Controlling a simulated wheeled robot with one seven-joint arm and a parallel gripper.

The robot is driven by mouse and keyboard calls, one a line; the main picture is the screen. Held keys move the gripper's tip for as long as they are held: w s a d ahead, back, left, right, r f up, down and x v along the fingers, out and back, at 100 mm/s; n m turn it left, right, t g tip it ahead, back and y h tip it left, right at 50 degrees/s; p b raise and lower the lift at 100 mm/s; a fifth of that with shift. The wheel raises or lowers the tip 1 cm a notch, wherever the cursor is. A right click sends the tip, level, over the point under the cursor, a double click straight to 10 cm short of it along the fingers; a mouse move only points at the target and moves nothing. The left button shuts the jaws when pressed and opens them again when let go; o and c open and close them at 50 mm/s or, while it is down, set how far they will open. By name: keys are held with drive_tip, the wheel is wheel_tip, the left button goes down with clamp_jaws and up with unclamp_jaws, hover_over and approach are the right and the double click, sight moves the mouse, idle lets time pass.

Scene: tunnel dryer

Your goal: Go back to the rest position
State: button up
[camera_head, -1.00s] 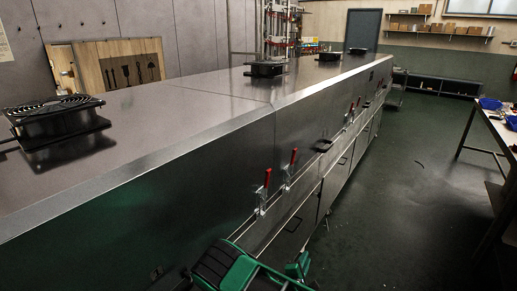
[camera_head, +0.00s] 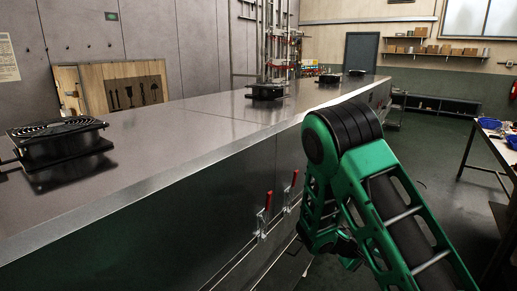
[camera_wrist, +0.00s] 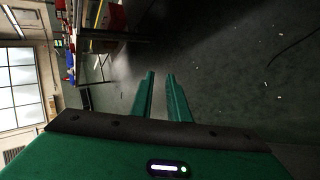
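My gripper shows in the wrist view (camera_wrist: 160,76) with its two green fingers a little apart. Nothing shows between them, and they face open dark floor. In the head view my green arm is raised and bent at the right, in front of the long metal tunnel dryer (camera_head: 190,150). The gripper's fingertips cannot be made out there. Red-handled clamps (camera_head: 267,208) on the dryer's side show just left of the arm.
Black fan units (camera_head: 58,140) stand along the dryer's top. A worktable (camera_head: 483,137) with blue bins stands at the right. A wooden crate (camera_head: 110,86) leans behind the dryer. The dark green floor (camera_head: 437,150) between dryer and worktable looks mostly clear.

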drive_tip(key=s+d+r+m+g+y, duration=0.2)
drive_tip(key=s+d+r+m+y, duration=0.1)
drive_tip(key=s+r, duration=0.4)
drive_tip(key=s+d+r+m+g+y, duration=0.25)
drive_tip(key=s+r+m, duration=0.2)
drive_tip(key=s, duration=0.45)
drive_tip(key=s+a+r+y, duration=0.1)
drive_tip(key=s+r, duration=0.2)
drive_tip(key=s, duration=0.3)
drive_tip(key=s+a+r+m+t+y, duration=0.1)
drive_tip(key=s+a+r+y, duration=0.1)
drive_tip(key=s, duration=0.4)
drive_tip(key=s+a+r+m+y, duration=0.1)
drive_tip(key=s+a+r+y, duration=0.1)
drive_tip(key=s+r, duration=0.2)
drive_tip(key=s, duration=0.3)
drive_tip(key=shift+r, duration=0.25)
drive_tip(key=shift+s+t, duration=0.1)
drive_tip(key=shift+t, duration=0.15)
drive_tip(key=shift+w+f, duration=0.25)
drive_tip(key=shift+w, duration=0.4)
